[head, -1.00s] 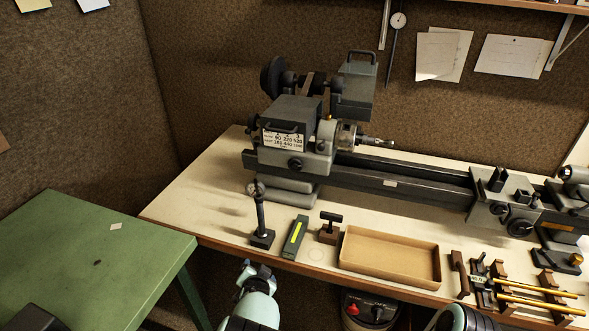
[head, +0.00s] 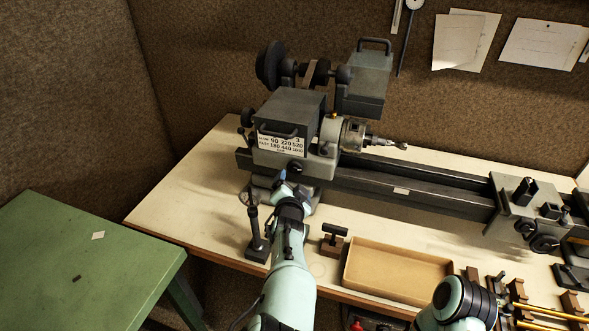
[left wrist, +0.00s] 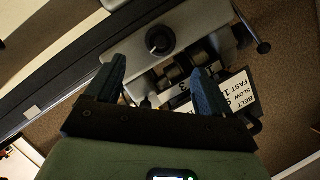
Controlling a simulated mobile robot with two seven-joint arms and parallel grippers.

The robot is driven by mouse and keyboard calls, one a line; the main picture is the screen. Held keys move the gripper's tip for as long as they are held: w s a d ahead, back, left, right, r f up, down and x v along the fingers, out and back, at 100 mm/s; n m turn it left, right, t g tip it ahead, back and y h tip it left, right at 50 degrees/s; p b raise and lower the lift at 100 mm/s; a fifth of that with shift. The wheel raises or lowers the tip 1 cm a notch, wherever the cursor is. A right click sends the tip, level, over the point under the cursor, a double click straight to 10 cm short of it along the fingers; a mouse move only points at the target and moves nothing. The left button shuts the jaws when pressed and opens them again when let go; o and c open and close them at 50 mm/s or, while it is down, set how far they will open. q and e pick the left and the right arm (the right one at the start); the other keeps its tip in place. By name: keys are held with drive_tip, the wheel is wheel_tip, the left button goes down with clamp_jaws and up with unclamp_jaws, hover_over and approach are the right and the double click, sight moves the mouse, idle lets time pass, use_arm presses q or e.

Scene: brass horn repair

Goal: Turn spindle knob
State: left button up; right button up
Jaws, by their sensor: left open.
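The spindle knob is a round black knob (head: 295,167) on the front of the grey lathe headstock (head: 290,112), below the speed label. In the left wrist view the knob (left wrist: 160,40) shows with a pale mark on its face, ahead of the fingers. My left gripper (head: 281,178) is just in front of the headstock, to the lower left of the knob. Its blue fingers (left wrist: 160,64) are open with nothing held, and the knob is beyond their tips. My right gripper is not in view; only part of my right arm shows at the lower right.
The lathe bed (head: 400,185) runs right to the carriage (head: 530,212). A dial stand (head: 256,230), a small brown block with a T-handle (head: 333,240) and a shallow cardboard tray (head: 398,272) stand along the bench front. A green table (head: 80,260) is at left.

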sight(295, 170)
use_arm(q)
drive_tip(key=p+x, duration=0.1)
drive_tip(key=x, duration=0.1)
drive_tip(key=p+x, duration=0.1)
drive_tip(key=x, duration=0.2)
drive_tip(key=p+x, duration=0.1)
drive_tip(key=x, duration=0.2)
drive_tip(key=shift+w+r, duration=0.2)
drive_tip(key=shift+w, duration=0.15)
drive_tip(key=shift+w+f, duration=0.4)
drive_tip(key=shift+w, duration=0.15)
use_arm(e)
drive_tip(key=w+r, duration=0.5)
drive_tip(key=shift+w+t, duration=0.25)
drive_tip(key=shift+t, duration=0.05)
use_arm(q)
drive_tip(key=shift+s, duration=0.15)
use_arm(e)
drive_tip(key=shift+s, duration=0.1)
